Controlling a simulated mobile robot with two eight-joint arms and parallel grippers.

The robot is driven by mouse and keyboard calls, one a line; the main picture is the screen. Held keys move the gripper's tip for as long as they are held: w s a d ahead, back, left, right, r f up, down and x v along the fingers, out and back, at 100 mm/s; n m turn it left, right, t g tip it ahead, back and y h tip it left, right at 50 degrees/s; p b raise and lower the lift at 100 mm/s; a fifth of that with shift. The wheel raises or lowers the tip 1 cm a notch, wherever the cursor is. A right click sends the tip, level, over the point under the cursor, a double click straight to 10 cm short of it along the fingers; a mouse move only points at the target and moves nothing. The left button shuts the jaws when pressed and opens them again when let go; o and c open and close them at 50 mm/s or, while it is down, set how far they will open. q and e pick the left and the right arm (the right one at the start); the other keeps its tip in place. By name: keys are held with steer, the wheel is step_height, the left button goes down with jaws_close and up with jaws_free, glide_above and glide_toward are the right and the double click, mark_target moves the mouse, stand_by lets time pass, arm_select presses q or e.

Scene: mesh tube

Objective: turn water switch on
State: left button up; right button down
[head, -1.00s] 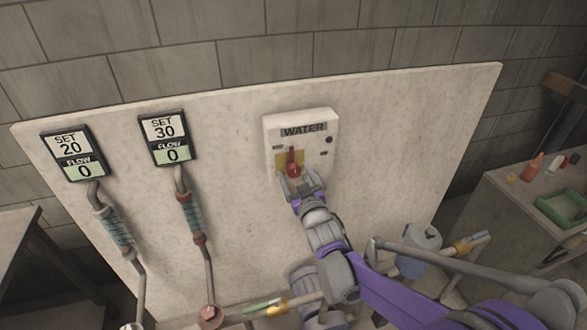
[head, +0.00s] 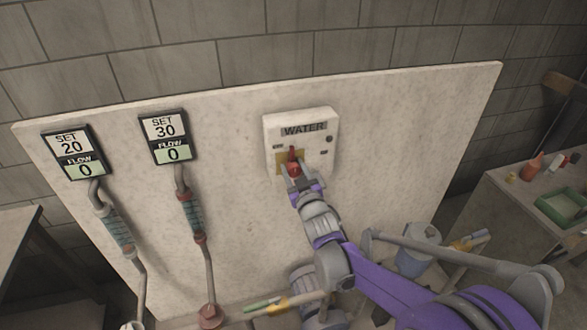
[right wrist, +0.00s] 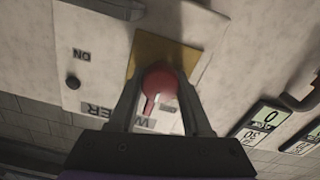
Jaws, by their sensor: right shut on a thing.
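The white water switch box (head: 322,125), labelled WATER, is mounted on the pale panel. Its red switch handle (head: 293,157) sits on a yellow plate and points roughly upward in the head view. My right gripper (head: 291,171) is at the handle from below, its two fingers on either side of it. In the right wrist view, my right gripper (right wrist: 160,88) is shut on the rounded red handle (right wrist: 160,80), with the yellow plate behind it. An ON mark shows on the box there; the other position mark is hard to read. My left gripper is not in view.
Two displays, SET 20 (head: 73,154) and SET 30 (head: 164,137), both show FLOW 0, with pipes below them. A cabinet with a green tray (head: 563,208) and small bottles stands at the right. A table edge (head: 20,228) is at the left.

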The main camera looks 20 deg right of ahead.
steer(key=shift+m, duration=0.4)
steer(key=m+b, duration=0.1)
steer(key=m, duration=0.2)
steer(key=shift+d+f+m+b, duration=0.1)
steer(key=shift+m+b, duration=0.2)
steer(key=m+b, duration=0.1)
steer(key=m, duration=0.3)
steer(key=shift+m, duration=0.3)
steer(key=m+b, duration=0.1)
steer(key=m, duration=0.3)
steer(key=shift+d+b, duration=0.1)
steer(key=shift+b, duration=0.2)
steer(key=shift+m+b, duration=0.45)
steer(key=shift+m, duration=2.05)
steer(key=shift+c, duration=1.7)
jaws_free()
steer(key=s, duration=1.1)
steer(key=shift+d, duration=0.25)
